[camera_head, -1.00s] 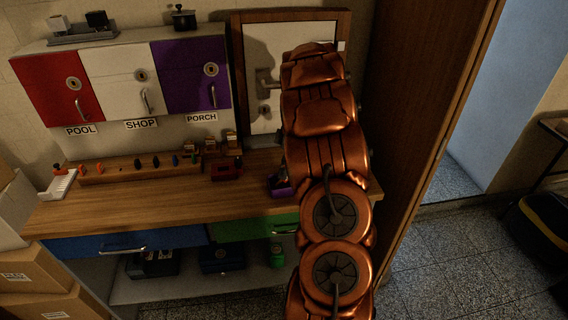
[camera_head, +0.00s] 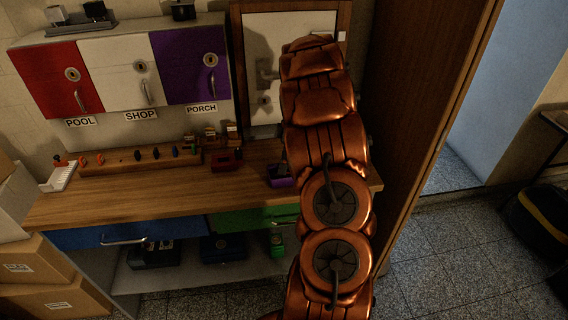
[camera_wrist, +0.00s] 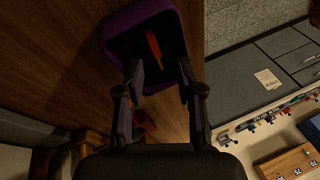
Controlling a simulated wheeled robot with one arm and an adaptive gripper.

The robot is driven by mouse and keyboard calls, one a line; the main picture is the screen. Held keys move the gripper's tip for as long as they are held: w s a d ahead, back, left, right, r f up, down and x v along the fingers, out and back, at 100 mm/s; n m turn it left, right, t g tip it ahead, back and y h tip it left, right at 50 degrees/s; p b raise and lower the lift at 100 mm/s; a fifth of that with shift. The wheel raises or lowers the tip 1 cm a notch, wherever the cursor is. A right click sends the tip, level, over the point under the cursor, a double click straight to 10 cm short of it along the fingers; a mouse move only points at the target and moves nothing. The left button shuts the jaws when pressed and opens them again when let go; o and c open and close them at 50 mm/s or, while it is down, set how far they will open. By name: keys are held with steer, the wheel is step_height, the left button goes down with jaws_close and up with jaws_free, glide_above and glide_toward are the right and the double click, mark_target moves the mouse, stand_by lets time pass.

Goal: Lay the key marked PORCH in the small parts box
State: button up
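My gripper (camera_wrist: 160,85) is open in the wrist view, its two dark fingers apart above a purple open box (camera_wrist: 112,42). A thin orange-red piece (camera_wrist: 153,48) lies inside this box, between and beyond the fingertips; I can read no mark on it. The purple box also shows in the head view (camera_head: 281,181), on the bench just left of my arm, which hides the gripper there. I cannot tell whether this is the small parts box. Several small coloured items stand in a wooden rack (camera_head: 125,168); none can be read as the PORCH key.
A red box (camera_head: 224,161) sits on the wooden bench (camera_head: 150,208). A framed panel stands behind my arm. The bench front is mostly clear.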

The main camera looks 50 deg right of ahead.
steer(key=v, duration=1.2)
stand_by(0.7)
